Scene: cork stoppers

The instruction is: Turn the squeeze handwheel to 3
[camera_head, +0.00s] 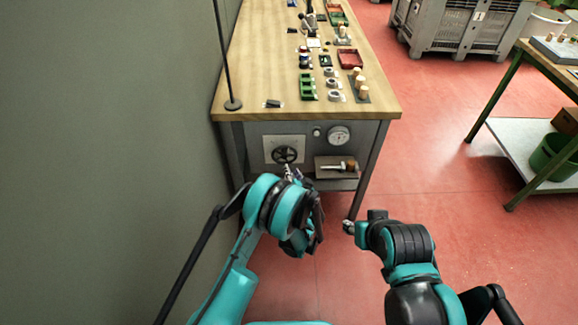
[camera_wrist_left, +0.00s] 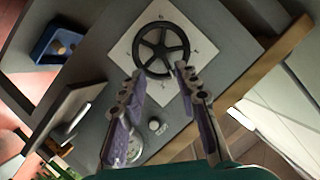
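The squeeze handwheel (camera_head: 284,155) is a black spoked wheel on a pale square plate (camera_head: 270,143) on the front panel of the bench. In the left wrist view the handwheel (camera_wrist_left: 161,50) is near the top middle, with small marks around it on its plate (camera_wrist_left: 122,46) that are too small to read. My left gripper (camera_head: 290,172) is just in front of the handwheel. In the left wrist view its fingers (camera_wrist_left: 160,72) are apart, near the wheel's lower rim, with nothing held; contact cannot be told. My right gripper (camera_head: 348,227) is low, away from the bench, its fingers unclear.
A round gauge (camera_head: 339,136) and a small knob (camera_head: 316,132) sit right of the handwheel. The wooden bench top (camera_head: 262,60) carries corks and trays. A grey wall (camera_head: 110,110) is close on the left.

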